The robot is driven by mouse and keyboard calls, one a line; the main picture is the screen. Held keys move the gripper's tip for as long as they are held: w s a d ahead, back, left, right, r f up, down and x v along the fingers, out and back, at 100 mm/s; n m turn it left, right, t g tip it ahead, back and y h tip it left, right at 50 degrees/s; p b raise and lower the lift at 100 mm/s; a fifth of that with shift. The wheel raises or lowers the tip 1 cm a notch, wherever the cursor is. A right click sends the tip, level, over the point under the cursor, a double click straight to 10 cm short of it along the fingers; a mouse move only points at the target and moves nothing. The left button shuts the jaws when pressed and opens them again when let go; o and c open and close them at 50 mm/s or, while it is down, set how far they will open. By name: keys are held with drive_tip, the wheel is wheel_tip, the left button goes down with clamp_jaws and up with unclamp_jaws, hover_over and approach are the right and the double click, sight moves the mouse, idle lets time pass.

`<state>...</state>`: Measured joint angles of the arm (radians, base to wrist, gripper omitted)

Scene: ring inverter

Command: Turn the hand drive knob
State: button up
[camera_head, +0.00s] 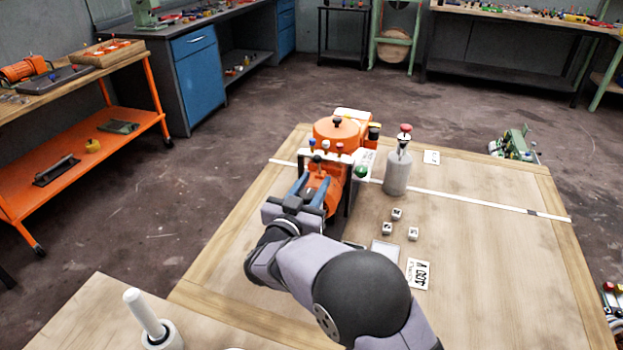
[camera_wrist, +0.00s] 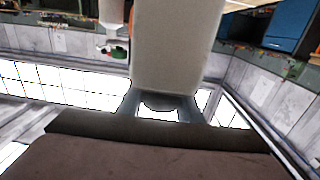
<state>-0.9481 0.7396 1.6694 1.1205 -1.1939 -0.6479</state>
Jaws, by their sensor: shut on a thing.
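The orange machine (camera_head: 335,131) stands on the wooden table with several coloured knobs on top. My gripper (camera_head: 314,186) reaches its near side, with its two blue-grey fingers on either side of an orange part. In the wrist view, my gripper (camera_wrist: 163,110) has its fingers either side of a dark rounded piece (camera_wrist: 160,103), which seems to be the hand drive knob. The gripper is shut on it. A large pale grey block fills the upper middle of that view. The fingers and arm hide most of the knob in the head view.
A grey bottle (camera_head: 397,172) with a red top stands right of the machine. Several small white cubes (camera_head: 388,229) and a 400 V label (camera_head: 420,274) lie nearer. A white rod stands in a holder (camera_head: 162,338) at bottom left. The table's right side is mostly clear.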

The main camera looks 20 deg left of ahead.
sight(308, 198)
drive_tip(key=shift+r, duration=0.1)
idle(0.4)
drive_tip(key=o, duration=1)
drive_tip(key=shift+o, duration=0.2)
drive_tip(key=s, duration=0.7)
drive_tip(key=shift+s+a, duration=0.15)
drive_tip(key=shift+a, duration=0.05)
